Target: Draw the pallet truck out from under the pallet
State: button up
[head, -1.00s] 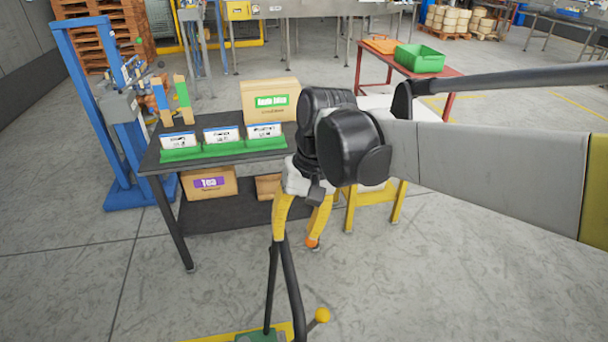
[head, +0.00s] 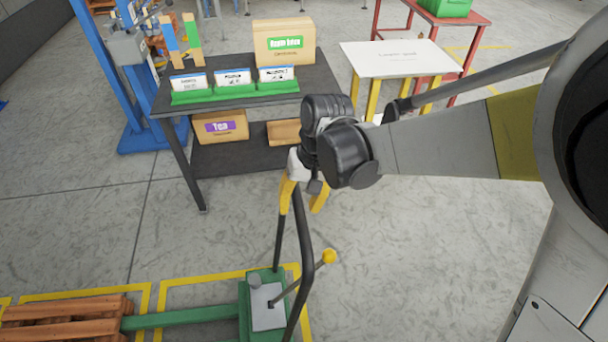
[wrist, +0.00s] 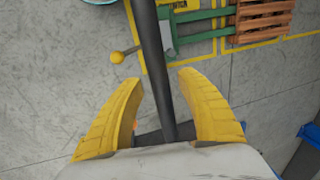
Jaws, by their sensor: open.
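The green pallet truck (head: 265,310) stands at the bottom of the head view. Its fork (head: 180,317) runs left to the brown wooden pallet (head: 65,312). Its black handle (head: 304,270) rises to my gripper (head: 302,211), beside a lever with a yellow knob (head: 329,256). My gripper is open, its yellow fingers pointing down around the top of the handle. In the wrist view the handle bar (wrist: 152,50) passes between the fingers (wrist: 159,78), with gaps on both sides. The truck (wrist: 195,32) and pallet (wrist: 262,18) show beyond. The fork ends are hidden under the pallet.
A dark table (head: 262,101) with green card holders and boxes stands behind the handle. A white-topped table (head: 400,62) is to its right, with a blue stand (head: 105,80) at the left. Yellow floor lines (head: 215,276) border the truck. Floor right of the truck looks clear.

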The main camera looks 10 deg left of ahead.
grip_shut()
jog(key=w+d, duration=0.3)
jog(key=d, duration=1)
jog(key=shift+w+d, duration=0.25)
jog(key=shift+w, duration=0.1)
jog(key=shift+c, duration=1.5)
grip_release()
jog(key=shift+a, duration=0.2)
jog(key=o, duration=0.3)
jog(key=shift+d, duration=0.25)
